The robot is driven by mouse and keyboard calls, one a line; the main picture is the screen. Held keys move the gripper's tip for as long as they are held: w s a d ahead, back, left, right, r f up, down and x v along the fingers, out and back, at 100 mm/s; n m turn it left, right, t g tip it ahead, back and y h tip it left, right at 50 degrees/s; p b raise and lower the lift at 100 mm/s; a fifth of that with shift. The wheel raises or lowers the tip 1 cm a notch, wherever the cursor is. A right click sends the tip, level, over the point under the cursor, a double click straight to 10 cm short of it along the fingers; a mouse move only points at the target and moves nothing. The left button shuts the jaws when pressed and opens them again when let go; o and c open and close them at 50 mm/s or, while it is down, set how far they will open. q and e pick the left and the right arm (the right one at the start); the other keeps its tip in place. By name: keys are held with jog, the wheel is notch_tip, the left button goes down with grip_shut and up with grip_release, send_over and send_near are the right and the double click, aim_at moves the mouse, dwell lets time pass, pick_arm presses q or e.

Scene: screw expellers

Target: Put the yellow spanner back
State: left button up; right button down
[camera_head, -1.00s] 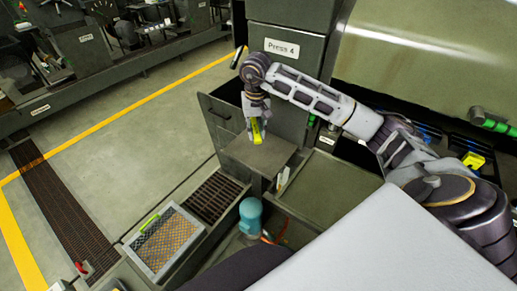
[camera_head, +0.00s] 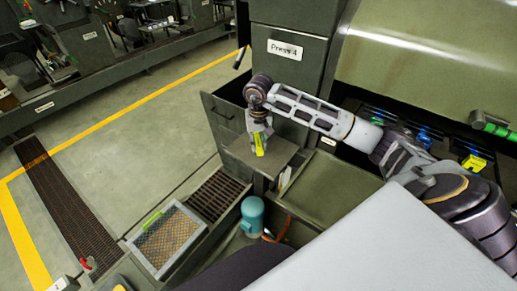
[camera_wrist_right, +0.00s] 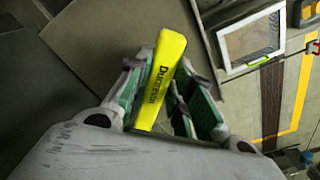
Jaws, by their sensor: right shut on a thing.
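The yellow spanner (camera_head: 260,144) is in my right gripper (camera_head: 258,136), above the small grey shelf in front of the press. In the right wrist view the spanner (camera_wrist_right: 163,75) shows dark lettering on its side. The fingers of my right gripper (camera_wrist_right: 160,95) are shut on it, one on each side. The spanner points down and away from the palm; its lower end looks close to the shelf, but I cannot tell whether it touches. My left gripper is not in view.
The grey shelf (camera_head: 285,153) stands beside an open drawer (camera_head: 222,112) of the cabinet labelled Press 4. A mesh-bottomed tray (camera_head: 149,262), a floor-like grate (camera_head: 214,196) and a teal cylinder (camera_head: 252,214) lie nearer. Another yellow item (camera_head: 474,162) sits far right.

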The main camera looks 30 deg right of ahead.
jog(key=shift+f+p, duration=0.4)
jog(key=shift+f, duration=1.45)
jog(key=shift+f, duration=0.1)
jog(key=c, duration=1.3)
grip_release()
jog(key=shift+o, duration=0.2)
jog(key=shift+r, duration=0.75)
jog(key=shift+s+a+r+b, duration=0.15)
jog(key=shift+r+b, duration=0.5)
jog(key=shift+r, duration=2.05)
jog(key=shift+s+d+r+b, duration=0.1)
jog(key=shift+r+b, duration=0.55)
jog(key=shift+r, duration=2)
